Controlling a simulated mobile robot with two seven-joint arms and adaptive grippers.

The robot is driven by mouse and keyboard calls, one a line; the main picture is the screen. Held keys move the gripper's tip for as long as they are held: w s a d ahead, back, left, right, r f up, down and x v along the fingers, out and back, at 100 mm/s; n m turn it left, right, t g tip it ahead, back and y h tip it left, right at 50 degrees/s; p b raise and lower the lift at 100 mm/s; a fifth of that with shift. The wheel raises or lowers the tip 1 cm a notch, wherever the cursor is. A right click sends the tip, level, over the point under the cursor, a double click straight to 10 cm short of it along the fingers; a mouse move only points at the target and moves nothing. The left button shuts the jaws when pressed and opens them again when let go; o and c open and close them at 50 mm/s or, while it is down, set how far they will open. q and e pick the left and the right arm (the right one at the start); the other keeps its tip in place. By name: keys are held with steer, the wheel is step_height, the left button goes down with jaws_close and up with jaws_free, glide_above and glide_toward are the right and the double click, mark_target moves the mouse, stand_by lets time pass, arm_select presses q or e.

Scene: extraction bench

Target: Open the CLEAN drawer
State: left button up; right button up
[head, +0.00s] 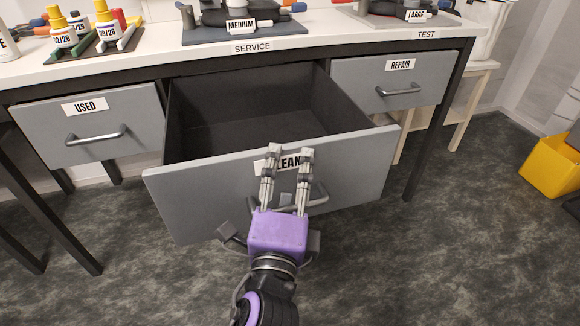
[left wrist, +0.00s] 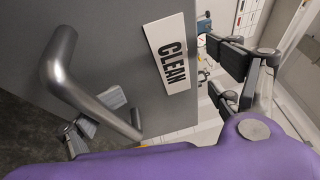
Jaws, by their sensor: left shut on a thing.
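The CLEAN drawer (head: 360,180) is the middle drawer of the bench. It is pulled far out, and its dark inside shows empty. My left gripper (head: 288,175) is at the drawer's front, shut on its grey bar handle (head: 320,200). The gripper partly covers the CLEAN label and the handle in the head view. In the left wrist view the handle (left wrist: 85,95) crosses the left side, beside the CLEAN label (left wrist: 168,55), with finger parts at its lower left and at the right. My right gripper is not in view.
The USED drawer (head: 90,125) at left and the REPAIR drawer (head: 390,82) at right are closed. Bottles and tools stand on the white benchtop (head: 330,42). A yellow bin (head: 548,165) stands at far right. The floor between bench and bin is clear.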

arm_select(q)
steer(key=shift+s+a+r, duration=0.2)
steer(key=shift+s+r, duration=0.15)
steer(key=shift+s, duration=0.4)
steer(key=shift+c, duration=0.8)
steer(key=shift+s, duration=0.3)
steer(key=shift+c, duration=1)
steer(key=shift+s+a+f, duration=0.1)
steer(key=shift+s+f, duration=0.05)
steer(key=shift+s, duration=0.85)
steer(key=shift+s+f, duration=0.1)
steer(key=shift+s, duration=0.85)
steer(key=shift+o, duration=1.1)
steer(key=shift+s+r, duration=0.15)
steer(key=shift+s, duration=0.25)
steer(key=c, duration=0.7)
steer(key=shift+w+a+f, duration=0.1)
steer(key=shift+f, duration=0.2)
